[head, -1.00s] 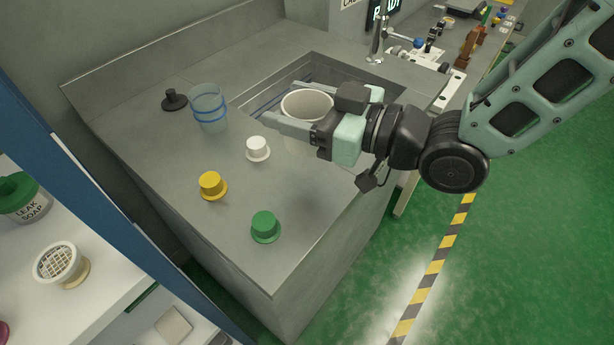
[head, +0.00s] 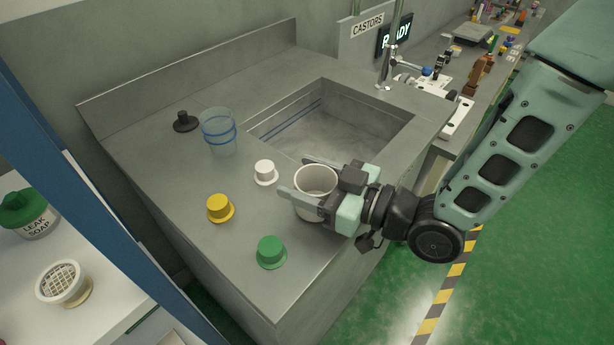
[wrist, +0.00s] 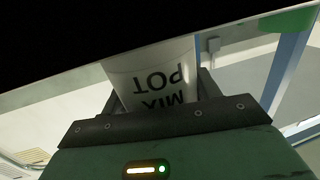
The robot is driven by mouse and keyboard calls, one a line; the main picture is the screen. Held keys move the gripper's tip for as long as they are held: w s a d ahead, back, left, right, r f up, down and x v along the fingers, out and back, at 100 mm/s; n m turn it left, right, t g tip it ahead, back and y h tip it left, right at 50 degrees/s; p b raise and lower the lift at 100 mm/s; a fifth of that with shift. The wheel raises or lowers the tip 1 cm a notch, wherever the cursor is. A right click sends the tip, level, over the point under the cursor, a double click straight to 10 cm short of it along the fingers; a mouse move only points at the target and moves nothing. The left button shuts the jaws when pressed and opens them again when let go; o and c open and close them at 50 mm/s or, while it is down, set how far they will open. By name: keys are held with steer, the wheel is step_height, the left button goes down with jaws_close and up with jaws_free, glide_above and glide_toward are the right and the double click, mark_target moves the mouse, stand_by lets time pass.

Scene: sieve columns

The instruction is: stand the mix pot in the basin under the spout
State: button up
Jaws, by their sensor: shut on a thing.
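The mix pot (head: 318,180) is a white open-topped cup. My gripper (head: 294,177) is shut on it, one finger on each side. In the wrist view the pot (wrist: 155,78) shows upside-down "MIX POT" lettering between the fingers. The pot is upright over the counter's front strip, outside the basin; I cannot tell whether it touches the counter. The basin (head: 345,133) is a rectangular sunken sink behind the pot, and its visible floor looks empty. A thin upright metal pipe (head: 388,62), apparently the spout, stands at the basin's back right corner.
On the counter (head: 160,160) left of the pot stand a white knob (head: 264,170), a yellow one (head: 219,207), a green one (head: 270,250), a clear blue-banded cup (head: 218,132) and a black stopper (head: 185,121). A blue-edged shelf (head: 90,200) is at left.

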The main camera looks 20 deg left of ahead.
steer(key=shift+f, duration=0.1)
steer(key=shift+f+b, duration=0.15)
steer(key=shift+b, duration=0.15)
steer(key=o, duration=1)
steer(key=shift+c, duration=0.2)
steer(key=shift+p, duration=0.3)
